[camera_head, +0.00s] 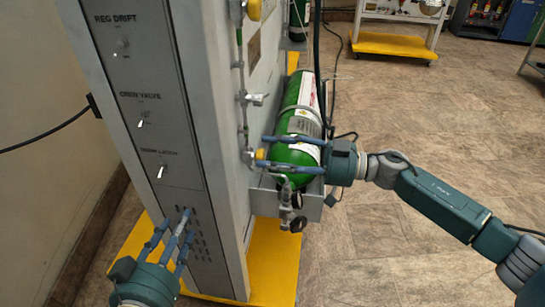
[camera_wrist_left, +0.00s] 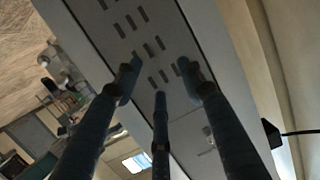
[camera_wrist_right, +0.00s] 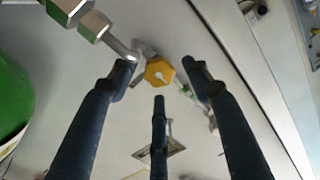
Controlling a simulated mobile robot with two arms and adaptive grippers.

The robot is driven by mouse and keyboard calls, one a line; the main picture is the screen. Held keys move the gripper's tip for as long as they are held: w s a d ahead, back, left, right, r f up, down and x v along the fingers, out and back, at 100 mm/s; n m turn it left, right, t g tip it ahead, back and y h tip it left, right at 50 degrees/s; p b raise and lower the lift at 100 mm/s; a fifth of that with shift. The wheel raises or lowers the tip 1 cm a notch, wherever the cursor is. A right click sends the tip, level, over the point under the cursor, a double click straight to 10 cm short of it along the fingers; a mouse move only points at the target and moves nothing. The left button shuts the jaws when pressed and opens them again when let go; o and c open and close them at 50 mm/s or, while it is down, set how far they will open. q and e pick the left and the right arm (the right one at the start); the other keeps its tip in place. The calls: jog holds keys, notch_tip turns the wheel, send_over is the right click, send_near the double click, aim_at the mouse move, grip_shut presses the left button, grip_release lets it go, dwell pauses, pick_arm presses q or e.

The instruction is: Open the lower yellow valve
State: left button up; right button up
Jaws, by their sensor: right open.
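The lower yellow valve (camera_head: 260,155) is a small yellow knob on the pipe along the side of the grey cabinet. In the right wrist view the yellow valve (camera_wrist_right: 159,71) is a hexagonal knob just ahead of the fingertips. My right gripper (camera_head: 262,153) comes in from the right with its fingers spread to either side of the knob. It is open, and the right wrist view shows the gripper (camera_wrist_right: 160,80) with gaps between fingers and knob. My left gripper (camera_head: 172,228) is open and empty by the lower front panel; it also shows in the left wrist view (camera_wrist_left: 160,80).
An upper yellow valve (camera_head: 254,9) is higher on the pipe. A green oxygen cylinder (camera_head: 293,155) lies behind my right fingers, with gauges (camera_head: 297,224) below. The panel has switches (camera_head: 160,172). A yellow cart (camera_head: 390,45) stands at the back; floor on the right is clear.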

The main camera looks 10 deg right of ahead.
jog(key=shift+c, duration=0.5)
jog(key=c, duration=1)
jog(key=shift+r, duration=0.15)
jog(key=shift+c, duration=0.3)
jog(key=n+p, duration=0.2)
jog(key=shift+r+p, duration=0.2)
jog(key=shift+p, duration=0.1)
jog(key=n+p, duration=0.2)
jog(key=n, duration=0.2)
pick_arm(q)
jog(key=s+a+f+g+y, duration=0.1)
jog(key=s+a+f+g, duration=0.2)
jog(key=s+f+g, duration=0.2)
jog(key=s+a+f+g+y, duration=0.2)
jog(key=s+a+f+g, duration=0.2)
jog(key=s+f, duration=0.6)
jog(key=s+g, duration=0.2)
jog(key=s, duration=0.2)
jog(key=shift+f+n+g, duration=0.15)
jog(key=shift+n+g, duration=0.15)
pick_arm(e)
jog(key=shift+n, duration=0.5)
